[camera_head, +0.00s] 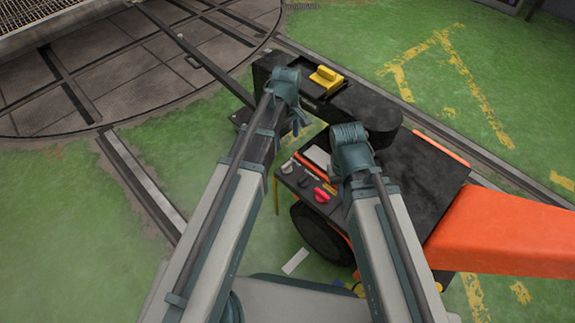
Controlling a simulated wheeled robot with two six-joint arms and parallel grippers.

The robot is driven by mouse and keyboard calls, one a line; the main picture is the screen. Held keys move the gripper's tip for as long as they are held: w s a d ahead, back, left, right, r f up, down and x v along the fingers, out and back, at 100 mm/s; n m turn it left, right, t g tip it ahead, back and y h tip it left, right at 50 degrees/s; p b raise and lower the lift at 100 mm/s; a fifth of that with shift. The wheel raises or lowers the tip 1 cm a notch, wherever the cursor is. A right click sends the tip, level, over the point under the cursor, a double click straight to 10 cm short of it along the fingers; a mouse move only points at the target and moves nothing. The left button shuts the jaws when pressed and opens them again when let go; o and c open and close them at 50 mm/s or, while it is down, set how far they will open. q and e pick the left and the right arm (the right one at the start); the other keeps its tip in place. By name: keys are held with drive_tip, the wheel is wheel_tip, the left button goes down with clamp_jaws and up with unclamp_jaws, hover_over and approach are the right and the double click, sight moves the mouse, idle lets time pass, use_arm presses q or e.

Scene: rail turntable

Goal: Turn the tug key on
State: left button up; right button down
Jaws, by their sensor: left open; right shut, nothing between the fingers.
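The tug is a dark vehicle with orange parts, and its black top (415,180) shows at the right. Its small control panel (296,184) faces me, with a red knob (321,194), a grey knob (303,181) and a small pale switch or key (287,167); I cannot tell which is the key. My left gripper (299,122) hangs open under its wrist, above and beyond the panel, apart from it. My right gripper (338,180) is shut and empty, just right of the panel, mostly hidden by its own wrist. I cannot tell whether it touches anything.
A yellow block (326,77) sits on the tug's dark far end. An orange beam (505,232) sticks out to the right. The turntable (120,70) with its rails lies at upper left. The green floor (60,200) is open at left.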

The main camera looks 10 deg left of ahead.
sight(287, 165)
use_arm(q)
wheel_tip(287, 165, down, 14)
drive_tip(key=b, duration=1.3)
drive_tip(key=shift+r, duration=0.15)
use_arm(e)
wheel_tip(287, 165, down, 14)
drive_tip(key=shift+r, duration=0.15)
use_arm(q)
drive_tip(key=c, duration=1.4)
